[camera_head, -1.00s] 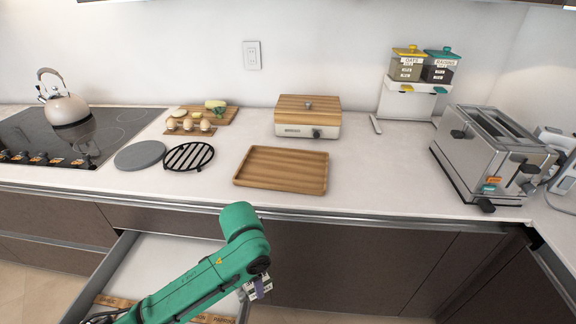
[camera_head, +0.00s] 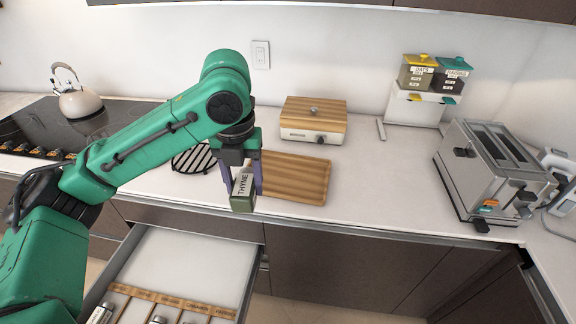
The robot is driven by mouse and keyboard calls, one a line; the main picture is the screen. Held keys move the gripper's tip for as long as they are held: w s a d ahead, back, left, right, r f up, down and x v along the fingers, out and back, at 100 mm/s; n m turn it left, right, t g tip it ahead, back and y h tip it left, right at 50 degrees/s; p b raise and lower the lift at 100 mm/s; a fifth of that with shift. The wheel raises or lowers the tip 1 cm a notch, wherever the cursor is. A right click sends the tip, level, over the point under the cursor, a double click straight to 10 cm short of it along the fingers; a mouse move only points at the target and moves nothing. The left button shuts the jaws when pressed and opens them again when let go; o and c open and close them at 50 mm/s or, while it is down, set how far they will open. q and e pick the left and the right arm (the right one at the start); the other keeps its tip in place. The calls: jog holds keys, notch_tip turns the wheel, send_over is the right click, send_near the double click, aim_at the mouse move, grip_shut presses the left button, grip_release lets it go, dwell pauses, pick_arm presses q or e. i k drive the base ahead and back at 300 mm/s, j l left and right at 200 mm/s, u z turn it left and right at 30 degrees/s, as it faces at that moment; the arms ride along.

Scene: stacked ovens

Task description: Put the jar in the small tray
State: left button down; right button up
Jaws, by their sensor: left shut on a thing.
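The jar (camera_head: 243,189) is a small container with green contents and a white label reading "THYME". My left gripper (camera_head: 244,182) is shut on it, one purple finger on each side. It hangs upright or slightly tilted in front of the left end of the small wooden tray (camera_head: 300,178). In this view it overlaps the counter's front edge; its exact height cannot be told. The tray lies flat on the counter and looks empty, its left end hidden by my gripper. My right gripper is not in view.
An open drawer (camera_head: 190,262) below holds labelled wooden dividers and several jars. A black trivet (camera_head: 192,160) lies left of the tray, a wood-topped appliance (camera_head: 312,122) behind it. A toaster (camera_head: 492,172) stands at right. The counter between tray and toaster is clear.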

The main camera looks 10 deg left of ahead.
aim_at(278, 174)
jog(key=i, duration=0.85)
